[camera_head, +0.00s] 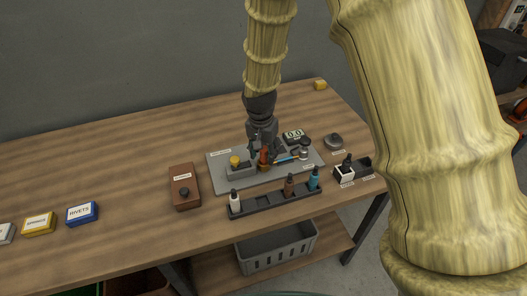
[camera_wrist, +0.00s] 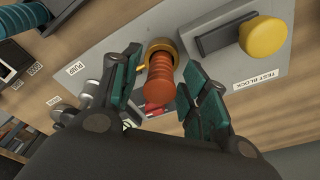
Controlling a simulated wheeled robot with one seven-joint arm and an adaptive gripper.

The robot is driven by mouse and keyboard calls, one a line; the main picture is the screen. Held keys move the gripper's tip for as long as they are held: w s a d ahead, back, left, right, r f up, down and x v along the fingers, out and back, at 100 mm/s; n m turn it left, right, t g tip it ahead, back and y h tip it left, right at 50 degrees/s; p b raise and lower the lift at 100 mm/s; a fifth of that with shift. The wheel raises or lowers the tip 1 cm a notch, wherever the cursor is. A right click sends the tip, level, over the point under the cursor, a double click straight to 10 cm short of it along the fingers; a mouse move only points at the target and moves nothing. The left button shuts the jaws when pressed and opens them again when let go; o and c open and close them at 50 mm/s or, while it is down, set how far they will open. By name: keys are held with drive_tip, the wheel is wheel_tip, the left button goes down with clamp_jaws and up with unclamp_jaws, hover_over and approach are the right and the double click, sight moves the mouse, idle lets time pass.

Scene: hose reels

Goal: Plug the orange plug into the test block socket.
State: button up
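The orange plug (camera_wrist: 160,85) is ribbed and stands on the grey plate (camera_wrist: 130,28), its lower end inside a brass ring (camera_wrist: 160,47). It also shows in the head view (camera_head: 263,156), partly behind my gripper. I cannot tell whether that ring is the socket or how deep the plug sits. The test block (camera_head: 241,172) is a grey block with a yellow knob (camera_head: 235,161), just left of the plug; the knob shows upper right in the wrist view (camera_wrist: 263,37). My gripper (camera_wrist: 168,92) is open, its fingers on both sides of the plug with small gaps visible.
A rack (camera_head: 273,200) with white, brown and blue bottles stands in front of the plate. A pump (camera_head: 304,148) and a 0.0 display (camera_head: 293,134) are to the right. A brown box (camera_head: 184,188) is left.

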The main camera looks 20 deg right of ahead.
drive_tip(key=shift+r, duration=0.15)
wheel_tip(320, 180, up, 12)
drive_tip(key=s+a+b, duration=0.1)
drive_tip(key=b, duration=0.1)
idle(0.7)
idle(0.3)
